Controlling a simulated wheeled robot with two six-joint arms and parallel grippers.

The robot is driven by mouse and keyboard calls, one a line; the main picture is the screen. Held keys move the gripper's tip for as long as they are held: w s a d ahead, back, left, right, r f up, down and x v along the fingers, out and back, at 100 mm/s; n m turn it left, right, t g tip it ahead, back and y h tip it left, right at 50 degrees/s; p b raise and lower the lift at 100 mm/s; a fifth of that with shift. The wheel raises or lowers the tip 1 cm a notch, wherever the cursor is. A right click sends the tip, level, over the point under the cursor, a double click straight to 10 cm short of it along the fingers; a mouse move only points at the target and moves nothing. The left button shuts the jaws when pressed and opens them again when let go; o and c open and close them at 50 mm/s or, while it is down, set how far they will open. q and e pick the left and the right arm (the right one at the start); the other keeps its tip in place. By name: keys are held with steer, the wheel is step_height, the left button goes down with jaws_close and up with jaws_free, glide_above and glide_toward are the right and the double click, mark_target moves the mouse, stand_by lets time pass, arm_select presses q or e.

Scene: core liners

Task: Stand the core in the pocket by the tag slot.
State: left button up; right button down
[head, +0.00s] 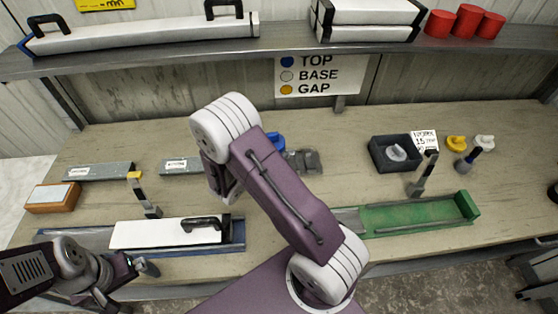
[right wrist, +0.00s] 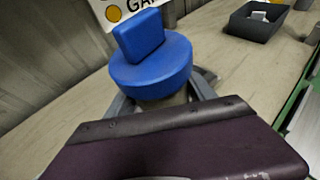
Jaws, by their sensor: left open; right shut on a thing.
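A blue round cap with a raised block on top (right wrist: 150,66) sits on a greyish core (right wrist: 168,99) in the right wrist view. My right gripper (right wrist: 163,103) is shut around this core, just under the cap. The cap shows as a blue patch (head: 276,141) behind my right arm in the head view, where that gripper is mostly hidden. A grey fixture (head: 304,160) stands beside it; I cannot tell whether it holds the pocket or the tag slot. My left gripper (head: 130,284) is open and empty at the lower left, by the table's front edge.
A blue tray (head: 75,240) holds a white lid with a black handle (head: 170,231). A green tray (head: 410,217) lies right. A dark bin (head: 378,158), yellow cap (head: 456,143) and brown block (head: 52,197) stand around. Upright posts (head: 143,195) rise behind the trays.

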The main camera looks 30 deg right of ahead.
steer(key=s+d+r+m+g+h+b, duration=0.1)
steer(key=d+r, duration=0.2)
steer(key=d, duration=0.6)
steer(key=d+r+m+g+b, duration=0.1)
steer(key=d+r, duration=0.2)
steer(key=d, duration=0.7)
steer(key=w+a+f+p, duration=0.1)
steer(key=a+f, duration=0.2)
steer(key=w+a+f+p, duration=0.1)
steer(key=a+f, duration=0.3)
steer(key=w+a+f, duration=0.1)
steer(key=a+f, duration=0.3)
steer(key=shift+w+a+f+p, duration=0.15)
steer(key=shift+w+a+p, duration=0.05)
steer(key=shift+p, duration=0.2)
steer(key=shift+w+f, duration=0.1)
steer(key=shift+f, duration=0.1)
steer(key=shift+c, duration=1.6)
jaws_free()
steer(key=shift+f, duration=0.1)
